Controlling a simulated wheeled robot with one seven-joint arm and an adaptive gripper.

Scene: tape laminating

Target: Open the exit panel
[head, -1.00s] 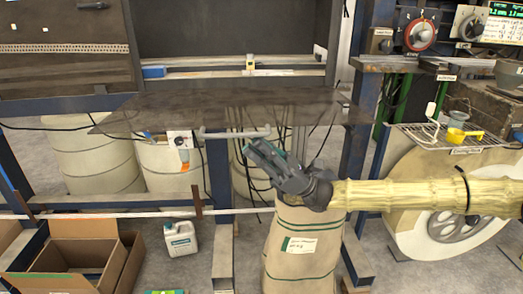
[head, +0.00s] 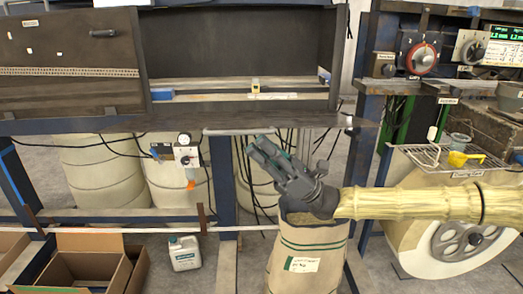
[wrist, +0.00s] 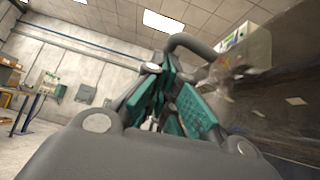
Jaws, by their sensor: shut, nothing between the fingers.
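In the head view, the dark brown panel (head: 270,117) is folded out from the lower edge of the open bay, seen almost edge-on. A thin grey bar handle (head: 240,131) runs along its near edge. My gripper (head: 262,146) is shut and empty, just below the handle's right half and pointing up and left. Whether it touches the handle cannot be told. In the wrist view my gripper's teal-padded fingers (wrist: 165,85) point up. A grey curved bar (wrist: 190,43) shows just beyond them. A second, left panel (head: 70,62) with its own handle (head: 104,33) is shut.
A paper sack (head: 308,255) stands under my gripper. A post (head: 223,185) is to its left. A white jug (head: 184,253) and an open cardboard box (head: 85,270) are on the floor at left. A wire rack (head: 450,157) and large wheel (head: 450,225) are at right.

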